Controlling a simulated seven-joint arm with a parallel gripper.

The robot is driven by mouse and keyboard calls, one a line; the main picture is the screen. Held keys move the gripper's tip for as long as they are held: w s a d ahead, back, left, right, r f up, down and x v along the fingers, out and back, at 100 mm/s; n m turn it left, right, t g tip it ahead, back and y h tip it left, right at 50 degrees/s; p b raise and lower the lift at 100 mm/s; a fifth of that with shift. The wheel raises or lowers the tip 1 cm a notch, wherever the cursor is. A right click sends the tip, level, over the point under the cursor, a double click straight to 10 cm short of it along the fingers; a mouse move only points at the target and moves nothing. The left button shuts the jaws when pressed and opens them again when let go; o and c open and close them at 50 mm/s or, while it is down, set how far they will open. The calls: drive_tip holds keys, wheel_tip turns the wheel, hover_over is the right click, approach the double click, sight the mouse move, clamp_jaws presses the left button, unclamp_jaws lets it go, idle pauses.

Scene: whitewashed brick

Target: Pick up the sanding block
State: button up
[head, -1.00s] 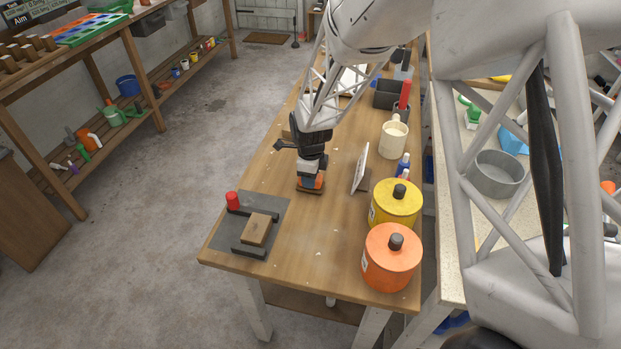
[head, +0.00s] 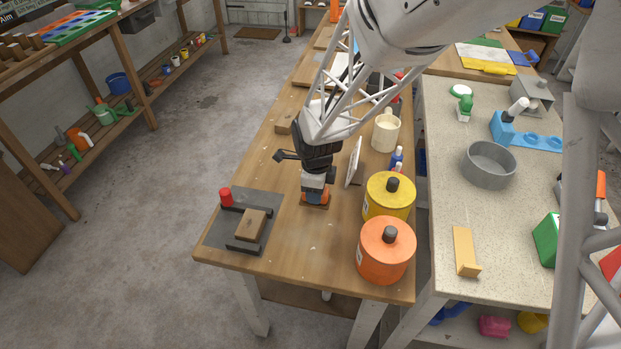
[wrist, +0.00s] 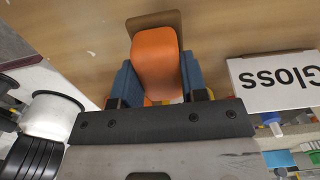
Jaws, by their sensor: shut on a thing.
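The sanding block appears to be the orange rounded block on a flat brown base. In the wrist view the orange block (wrist: 156,62) sits between the two blue finger pads of my gripper (wrist: 155,85), which is shut on it. In the head view my gripper (head: 316,190) points down with the orange block (head: 312,199) at its tip, over the wooden bench (head: 305,245). The block's brown base shows just below the fingers. I cannot tell whether the base touches the bench top.
A white card reading "Gloss" (wrist: 275,82) stands close to the right. A yellow pot (head: 388,203) and an orange pot (head: 384,258) are at the bench's right edge. A grey board (head: 212,233) bearing a wooden block lies at front left. The bench's front middle is clear.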

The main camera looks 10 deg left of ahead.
drive_tip(key=shift+s+d+r, duration=0.1)
drive_tip(key=shift+s+d, duration=0.3)
drive_tip(key=shift+s, duration=0.3)
drive_tip(key=shift+s+d+r, duration=0.1)
drive_tip(key=shift+s+d, duration=0.3)
drive_tip(key=shift+s, duration=0.35)
drive_tip(key=shift+s+d+r, duration=0.1)
drive_tip(key=shift+s+d, duration=0.3)
drive_tip(key=shift+s, duration=0.3)
drive_tip(key=shift+o, duration=1.4)
drive_tip(key=shift+c, duration=0.4)
drive_tip(key=shift+a, duration=0.1)
